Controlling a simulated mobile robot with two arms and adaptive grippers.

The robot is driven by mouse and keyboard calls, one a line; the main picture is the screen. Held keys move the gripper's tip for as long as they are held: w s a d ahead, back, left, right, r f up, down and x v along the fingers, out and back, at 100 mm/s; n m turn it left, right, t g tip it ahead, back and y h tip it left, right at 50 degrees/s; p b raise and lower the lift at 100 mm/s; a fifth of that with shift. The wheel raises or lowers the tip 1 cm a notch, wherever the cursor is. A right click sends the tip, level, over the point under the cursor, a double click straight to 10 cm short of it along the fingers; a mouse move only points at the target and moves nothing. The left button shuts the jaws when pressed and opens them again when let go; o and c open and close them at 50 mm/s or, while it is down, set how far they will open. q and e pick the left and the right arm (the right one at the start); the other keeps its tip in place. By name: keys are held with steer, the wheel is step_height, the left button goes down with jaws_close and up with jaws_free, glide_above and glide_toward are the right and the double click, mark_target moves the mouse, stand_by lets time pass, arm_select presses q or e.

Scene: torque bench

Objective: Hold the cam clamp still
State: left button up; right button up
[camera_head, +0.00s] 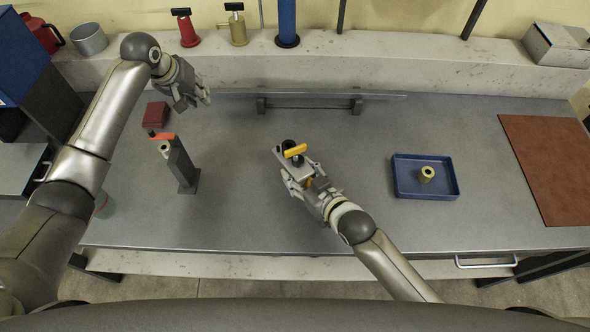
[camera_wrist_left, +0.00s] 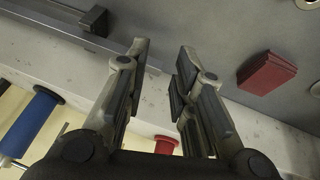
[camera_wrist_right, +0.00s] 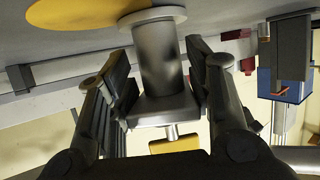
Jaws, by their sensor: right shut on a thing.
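The cam clamp (camera_head: 293,172) is a grey metal body with a yellow lever on top, near the middle of the bench. My right gripper (camera_head: 307,184) is shut on it from the front right. In the right wrist view, a grey block with a round post (camera_wrist_right: 158,65) sits between the right fingers, with a yellow part below it; the fingers hide its sides. My left gripper (camera_head: 191,100) is open and empty above the back left of the bench, well apart from the clamp. Its spread fingers also show in the left wrist view (camera_wrist_left: 160,65).
A dark upright post (camera_head: 182,165) with an orange lever stands at the left. A red box (camera_head: 155,114) lies behind it. A metal rail (camera_head: 310,104) runs along the back. A blue tray (camera_head: 404,184) holds a brass ring (camera_head: 427,174). A brown mat (camera_head: 550,165) lies far right.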

arm_select(q)
steer(key=s+d+r+m+g+h, duration=0.1)
steer(key=s+d+r+m, duration=0.15)
steer(key=d, duration=0.55)
steer(key=s+d+r+m+g, duration=0.15)
steer(key=d+m, duration=0.25)
steer(key=d, duration=0.4)
step_height(320, 180, up, 3)
steer(key=m+g+y, duration=0.3)
steer(key=m, duration=0.4)
glide_above(295, 148)
steer(key=shift+w+f+t, duration=0.1)
steer(key=shift+f+t, duration=0.1)
steer(key=shift+t, duration=0.05)
steer(key=shift+f+m, duration=0.15)
steer(key=shift+m, duration=0.1)
steer(key=shift+f, duration=3.3)
jaws_close()
